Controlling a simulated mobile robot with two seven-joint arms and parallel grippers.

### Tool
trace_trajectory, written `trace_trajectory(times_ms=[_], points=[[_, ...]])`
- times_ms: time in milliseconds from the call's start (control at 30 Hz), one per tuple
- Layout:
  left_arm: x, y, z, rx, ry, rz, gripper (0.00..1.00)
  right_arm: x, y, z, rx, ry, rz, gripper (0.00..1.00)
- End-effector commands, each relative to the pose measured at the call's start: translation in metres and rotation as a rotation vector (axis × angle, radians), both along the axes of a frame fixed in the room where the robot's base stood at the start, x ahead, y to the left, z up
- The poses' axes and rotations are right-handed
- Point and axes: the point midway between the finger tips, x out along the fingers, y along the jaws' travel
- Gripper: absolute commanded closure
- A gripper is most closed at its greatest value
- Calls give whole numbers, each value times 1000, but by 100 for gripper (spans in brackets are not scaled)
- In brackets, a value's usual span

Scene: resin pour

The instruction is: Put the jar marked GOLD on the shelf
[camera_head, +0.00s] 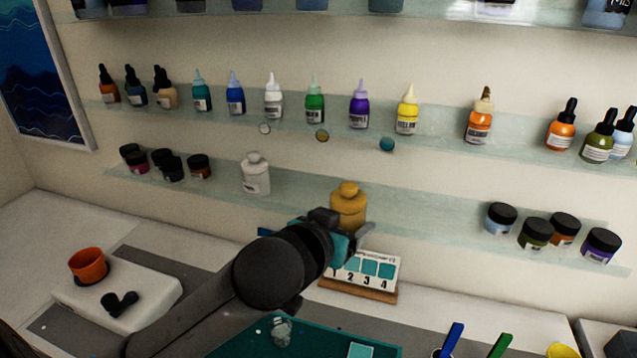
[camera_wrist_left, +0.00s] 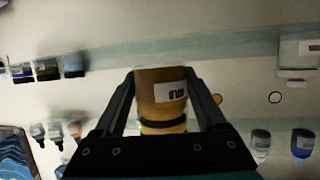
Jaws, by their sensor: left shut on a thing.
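The gold-yellow jar (camera_head: 348,207) stands upright in front of the lower glass shelf (camera_head: 425,215), in the gap between the white bottle and the dark-lidded jars. My left gripper (camera_head: 350,238) is at its lower part, which the gripper hides. In the left wrist view the fingers are on both sides of the jar (camera_wrist_left: 160,78), shut on it. Its white label shows there upside down, with the lettering only partly readable. I cannot tell whether its base touches the shelf. My right gripper is not in view.
A white bottle (camera_head: 256,175) stands to the left on the lower shelf, and several dark-lidded jars (camera_head: 536,233) to the right. Dropper bottles line the shelf above. Below are a numbered card (camera_head: 368,270), an orange cup (camera_head: 88,265) and a teal mat (camera_head: 250,343).

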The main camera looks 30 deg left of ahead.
Motion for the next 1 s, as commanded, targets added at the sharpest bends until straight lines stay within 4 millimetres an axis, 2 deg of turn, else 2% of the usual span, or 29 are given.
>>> trace_trajectory(times_ms=[33,100,400,600,833,1000], points=[[-7,7,6,2,5,8,100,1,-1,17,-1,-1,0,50],[-15,15,7,1,5,14,100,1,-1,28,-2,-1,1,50],[-57,48,19,3,5,24,100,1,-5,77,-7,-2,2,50],[-83,64,30,2,2,8,100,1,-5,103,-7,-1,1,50],[-98,70,37,1,-3,-11,100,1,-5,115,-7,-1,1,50],[-90,73,34,1,-10,-19,100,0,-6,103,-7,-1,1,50]])
